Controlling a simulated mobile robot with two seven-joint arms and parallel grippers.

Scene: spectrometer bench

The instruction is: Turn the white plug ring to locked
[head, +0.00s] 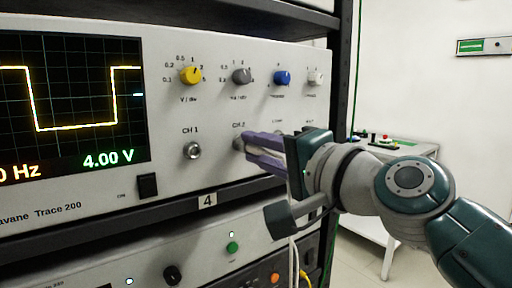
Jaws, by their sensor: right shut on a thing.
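My right gripper (247,150) reaches in from the right, with its purple fingertips at the CH 2 socket on the oscilloscope's front panel (212,117). The fingers are closed on the white plug ring, which they mostly hide; a small grey round part (238,143) shows at the tips. I cannot tell the ring's turn position. A white cable (292,258) hangs down below the gripper. The CH 1 socket (192,151) to the left is bare metal with nothing plugged in. My left gripper is not in view.
Yellow (191,75), grey (241,76), blue (282,78) and white (316,78) knobs sit above the sockets. The screen (70,105) is at left. A lower unit has a green button (232,247). A dark rack post (340,70) stands at right, with a bench (398,147) behind.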

